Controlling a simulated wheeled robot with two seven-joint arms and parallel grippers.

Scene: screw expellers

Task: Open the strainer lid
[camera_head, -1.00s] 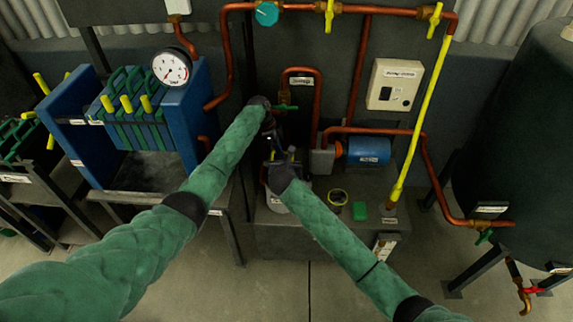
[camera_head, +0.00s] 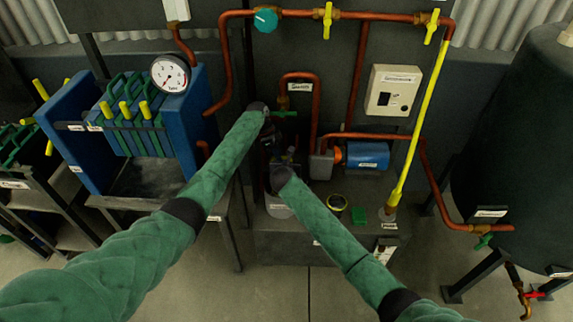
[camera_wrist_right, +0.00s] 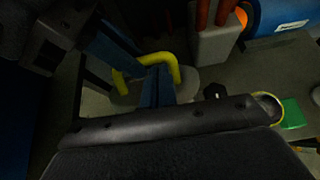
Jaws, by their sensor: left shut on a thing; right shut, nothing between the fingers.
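The strainer seems to be the pale round vessel (camera_head: 279,211) on the bench, mostly hidden below my right wrist in the head view. In the right wrist view, a bent yellow handle (camera_wrist_right: 172,59) stands over a pale round surface (camera_wrist_right: 187,88), perhaps its lid; I cannot tell whether it is raised. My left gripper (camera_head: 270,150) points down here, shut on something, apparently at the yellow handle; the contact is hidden. My right gripper (camera_wrist_right: 160,84) is shut and empty, its dark blue fingers close beside the handle.
A yellow-rimmed dark cup (camera_head: 337,203) and a green block (camera_head: 359,215) stand right of the strainer. A blue motor (camera_head: 368,155) and copper pipes (camera_head: 317,110) are behind. A blue filter press (camera_head: 73,141) stands left and a dark tank (camera_head: 515,130) right.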

